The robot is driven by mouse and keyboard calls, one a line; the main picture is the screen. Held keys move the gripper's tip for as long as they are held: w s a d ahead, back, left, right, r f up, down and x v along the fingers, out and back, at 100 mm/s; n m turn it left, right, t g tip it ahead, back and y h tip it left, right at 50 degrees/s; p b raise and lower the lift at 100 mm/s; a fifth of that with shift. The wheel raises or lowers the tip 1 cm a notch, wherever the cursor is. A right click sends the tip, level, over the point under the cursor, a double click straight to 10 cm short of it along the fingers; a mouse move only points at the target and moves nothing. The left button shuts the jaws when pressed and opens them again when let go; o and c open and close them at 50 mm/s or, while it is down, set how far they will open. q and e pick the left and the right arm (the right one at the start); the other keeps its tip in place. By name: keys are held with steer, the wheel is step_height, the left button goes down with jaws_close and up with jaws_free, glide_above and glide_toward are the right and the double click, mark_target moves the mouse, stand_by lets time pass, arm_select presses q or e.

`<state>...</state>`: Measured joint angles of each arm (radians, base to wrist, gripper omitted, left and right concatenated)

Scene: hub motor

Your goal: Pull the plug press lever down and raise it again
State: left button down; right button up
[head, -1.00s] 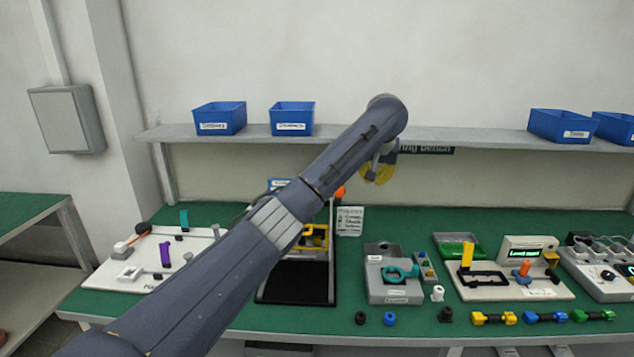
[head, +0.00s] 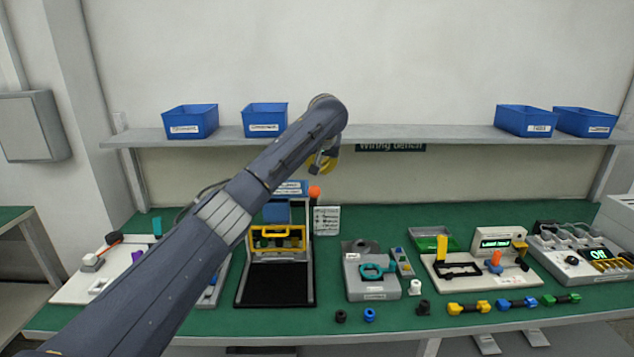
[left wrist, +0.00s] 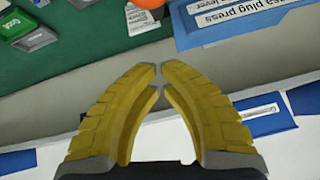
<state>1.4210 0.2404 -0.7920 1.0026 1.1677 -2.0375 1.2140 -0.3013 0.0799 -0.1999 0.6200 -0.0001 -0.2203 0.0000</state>
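The plug press (head: 294,188) stands at the back of the bench with a blue sign on top, a yellow frame and a black base plate. Its lever ends in an orange knob (head: 314,193), which also shows cut off at the top edge of the left wrist view (left wrist: 147,4). My left gripper (head: 322,167) hangs just above the knob in the head view, apart from it. Its yellow fingers (left wrist: 159,68) nearly meet at the tips, with nothing between them. My arm hides part of the press's left side. My right gripper is not in view.
A shelf (head: 420,134) with blue bins (head: 265,117) runs behind my left gripper. A small sign card (head: 326,221) stands right of the press. A grey fixture with a teal handle (head: 375,271) and loose connectors stand further right.

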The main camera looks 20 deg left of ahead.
arm_select(q)
steer(key=shift+s+a+f, duration=0.1)
steer(key=shift+s+f, duration=0.2)
steer(key=shift+f, duration=0.4)
steer(key=shift+s+a+f, duration=0.1)
steer(key=shift+s+f, duration=0.25)
steer(key=shift+f, duration=0.35)
steer(key=shift+s+f, duration=0.3)
steer(key=shift+f, duration=0.4)
steer(key=shift+d, duration=0.1)
